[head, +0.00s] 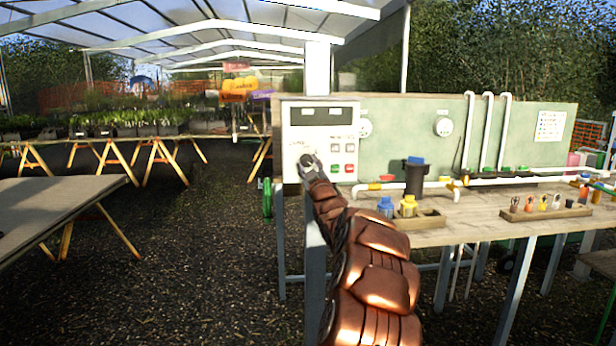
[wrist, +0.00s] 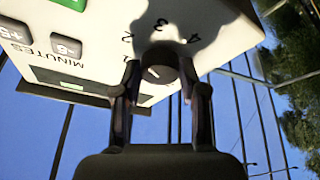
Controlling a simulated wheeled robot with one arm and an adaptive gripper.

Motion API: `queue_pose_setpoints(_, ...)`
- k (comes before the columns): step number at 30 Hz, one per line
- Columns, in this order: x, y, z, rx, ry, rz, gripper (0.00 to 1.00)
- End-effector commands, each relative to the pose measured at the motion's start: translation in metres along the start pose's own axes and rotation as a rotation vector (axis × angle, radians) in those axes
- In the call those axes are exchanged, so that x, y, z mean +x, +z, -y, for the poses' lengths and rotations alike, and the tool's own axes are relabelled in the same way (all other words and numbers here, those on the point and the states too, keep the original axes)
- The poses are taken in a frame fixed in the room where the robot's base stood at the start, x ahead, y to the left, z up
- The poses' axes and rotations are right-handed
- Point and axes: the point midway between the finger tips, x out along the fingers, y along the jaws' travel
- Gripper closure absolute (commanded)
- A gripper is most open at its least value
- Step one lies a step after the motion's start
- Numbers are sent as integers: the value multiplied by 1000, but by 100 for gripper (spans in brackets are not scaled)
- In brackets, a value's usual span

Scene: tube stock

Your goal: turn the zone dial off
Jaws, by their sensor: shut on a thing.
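The zone dial (wrist: 158,70) is a dark round knob with a light pointer line, on the face of a white control box (head: 292,140). In the wrist view, numbers are printed on the panel around it, partly in shadow. My gripper (wrist: 160,92) is shut on the dial, with one finger on each side of it. In the head view my gripper (head: 308,162) is at the lower left of the box face, and it hides most of the dial. I cannot tell which mark the pointer line is at.
Red and green buttons (head: 342,168) sit right of the dial. A workbench (head: 470,232) to the right holds a dark cup (head: 415,180), blue and yellow bottles (head: 385,207) and white pipes. A green bottle (head: 267,198) hangs left of the box.

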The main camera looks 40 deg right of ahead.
Motion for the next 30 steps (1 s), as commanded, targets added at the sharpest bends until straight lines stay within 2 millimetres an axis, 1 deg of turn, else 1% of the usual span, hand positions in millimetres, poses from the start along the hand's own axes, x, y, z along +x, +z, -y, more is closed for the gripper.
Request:
queue_pose_setpoints(1, -2, 5, 0, -46, -18, 2, 93)
queue_pose_setpoints(14, 1, 0, -8, -423, -172, -20, 93)
queue_pose_setpoints(30, 3, -6, -12, -896, -368, -48, 93)
